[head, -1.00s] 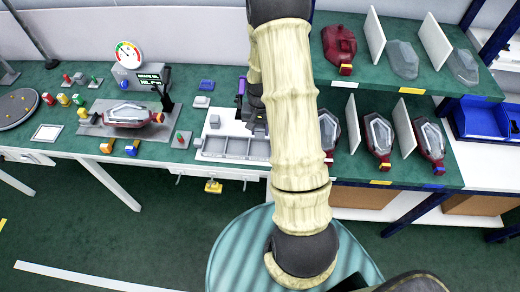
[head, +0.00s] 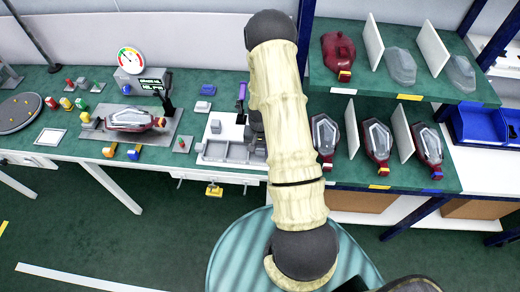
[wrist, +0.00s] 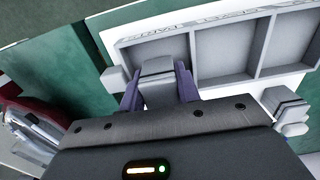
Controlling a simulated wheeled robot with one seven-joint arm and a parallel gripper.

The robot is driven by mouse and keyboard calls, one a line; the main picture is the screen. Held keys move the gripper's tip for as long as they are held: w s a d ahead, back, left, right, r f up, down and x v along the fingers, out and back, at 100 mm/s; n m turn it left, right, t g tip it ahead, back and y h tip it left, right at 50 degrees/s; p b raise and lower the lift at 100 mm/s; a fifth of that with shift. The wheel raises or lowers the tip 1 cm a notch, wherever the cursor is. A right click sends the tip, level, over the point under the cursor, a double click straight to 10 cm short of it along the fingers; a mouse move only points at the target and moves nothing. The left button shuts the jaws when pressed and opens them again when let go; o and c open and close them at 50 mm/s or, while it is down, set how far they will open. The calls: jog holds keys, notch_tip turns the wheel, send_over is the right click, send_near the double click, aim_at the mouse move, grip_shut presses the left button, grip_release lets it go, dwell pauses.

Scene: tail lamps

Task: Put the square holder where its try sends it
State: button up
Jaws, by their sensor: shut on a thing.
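My gripper (wrist: 158,88) has purple fingers on either side of a small grey block with a stepped top, which I take to be the square holder (wrist: 158,68). The fingers are shut on it. In the wrist view it overlaps the near edge of a grey tray (wrist: 205,85) with several compartments, by the left compartment; I cannot tell its height above the tray. In the head view the tray (head: 203,160) is on the green bench, and my arm hides part of it and the holder. A tail lamp (head: 132,119) lies on a grey fixture left of the tray.
A dial gauge (head: 129,58) and a small display (head: 152,84) stand behind the lamp. Another grey block (wrist: 290,108) lies right of my gripper in the wrist view. A blue block (head: 208,89) lies behind the tray. Shelves with lamps (head: 376,140) and white dividers stand right.

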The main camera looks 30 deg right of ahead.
jog(key=shift+f, duration=0.75)
jog(key=shift+f, duration=0.2)
jog(key=o, duration=0.7)
jog(key=shift+c, duration=0.2)
jog(key=shift+w, duration=0.1)
jog(key=shift+r, duration=0.1)
jog(key=shift+r, duration=0.2)
notch_tip(320, 180, up, 11)
jog(key=shift+r+b, duration=0.1)
jog(key=shift+b, duration=1.05)
jog(key=shift+r, duration=0.3)
